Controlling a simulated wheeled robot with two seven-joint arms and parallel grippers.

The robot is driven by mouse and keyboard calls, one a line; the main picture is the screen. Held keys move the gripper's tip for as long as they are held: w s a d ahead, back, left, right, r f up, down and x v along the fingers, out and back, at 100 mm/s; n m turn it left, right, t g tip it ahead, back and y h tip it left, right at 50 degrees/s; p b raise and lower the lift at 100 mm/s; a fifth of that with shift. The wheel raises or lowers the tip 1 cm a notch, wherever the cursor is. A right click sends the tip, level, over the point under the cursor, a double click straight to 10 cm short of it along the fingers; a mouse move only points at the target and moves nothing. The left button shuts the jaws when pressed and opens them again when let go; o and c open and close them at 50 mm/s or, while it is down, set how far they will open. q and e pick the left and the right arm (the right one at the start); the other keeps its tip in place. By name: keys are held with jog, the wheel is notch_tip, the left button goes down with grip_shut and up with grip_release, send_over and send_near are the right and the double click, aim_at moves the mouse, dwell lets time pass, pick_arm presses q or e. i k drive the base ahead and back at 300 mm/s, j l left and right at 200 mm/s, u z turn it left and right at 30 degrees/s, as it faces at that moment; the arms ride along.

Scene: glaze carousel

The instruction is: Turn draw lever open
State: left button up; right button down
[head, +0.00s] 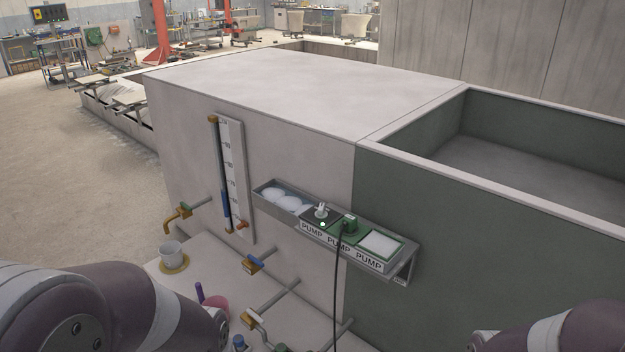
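Several levers or valves sit on pipes along the pale wall, and no label marks which one is the draw lever. A brass spout (178,217) on a grey pipe stands above a white cup (171,253). A brass valve with a green and white part (251,319) is near the bottom edge. My left and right arm links show at the lower corners, but both grippers are out of view.
A gauge board (235,178) with a sight tube is on the wall. A shelf (398,258) labelled PUMP holds a green plug, whose black cable (337,290) hangs down. The cup is on a yellow disc (173,266). A pink bowl (216,305) is partly hidden by my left arm.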

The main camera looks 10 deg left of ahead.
aim_at(250, 314)
jog(key=i+j+u, duration=0.1)
jog(key=u, duration=0.25)
jog(key=i+j+u, duration=0.15)
jog(key=u, duration=0.2)
jog(key=i+j+u, duration=0.1)
jog(key=u, duration=0.2)
jog(key=i+j+u, duration=0.15)
jog(key=i, duration=0.45)
jog(key=i+j+u, duration=0.15)
jog(key=i, duration=0.45)
